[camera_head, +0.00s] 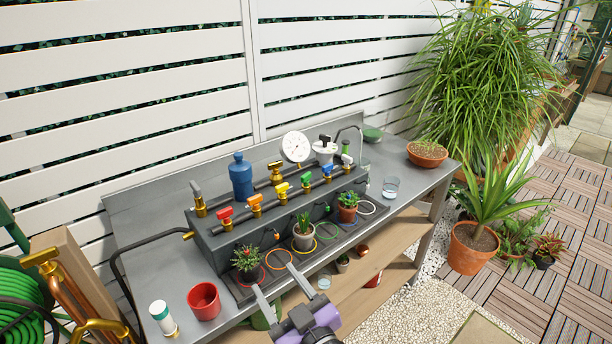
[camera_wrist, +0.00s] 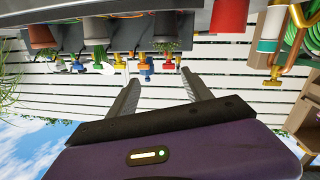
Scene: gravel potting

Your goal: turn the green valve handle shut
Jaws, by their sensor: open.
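The green valve handle (camera_head: 306,180) sits on a brass valve in a row on the dark pipe block, between the yellow handle (camera_head: 281,188) and the blue handle (camera_head: 327,171). It also shows small in the wrist view (camera_wrist: 98,55), which is upside down, left of my fingers. Its exact turn is too small to tell. My gripper (camera_head: 273,278) is open and empty, in front of the bench's near edge and well apart from the handle. Its two fingers also show in the wrist view (camera_wrist: 160,77), with nothing between them.
Potted plants (camera_head: 303,231) stand in front of the valves, with coloured rings around them. Red (camera_head: 225,215) and orange (camera_head: 254,201) handles are further left. A blue bottle (camera_head: 241,178) and a white gauge (camera_head: 296,147) stand behind. A red cup (camera_head: 204,301) is at the left front.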

